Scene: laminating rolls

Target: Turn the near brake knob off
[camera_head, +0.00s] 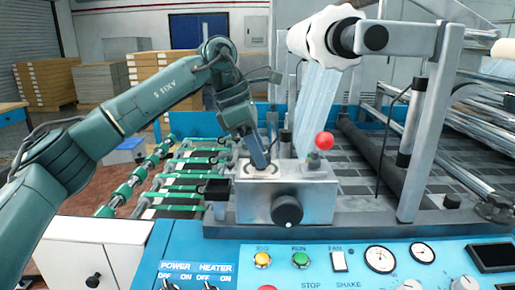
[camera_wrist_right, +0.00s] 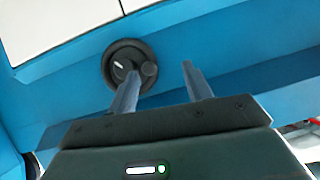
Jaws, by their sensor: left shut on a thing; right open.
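A silver metal box (camera_head: 305,203) stands on the machine's front rail, with a pale plate (camera_head: 246,172) on its top. My left gripper (camera_head: 261,165) points down at this plate and is shut on the small near brake knob there, which its fingers mostly hide. I cannot read the knob's setting. My right gripper (camera_wrist_right: 160,68) is open and empty in the right wrist view. A round black handwheel (camera_wrist_right: 122,65) with a small grip and a white mark shows beyond its left finger, on a blue panel.
A black knob (camera_head: 287,210) sits on the box's front, and a red ball lever (camera_head: 324,141) rises behind it. A blue control panel (camera_head: 230,250) lies in front. A white roll (camera_head: 322,33) hangs above on a metal arm.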

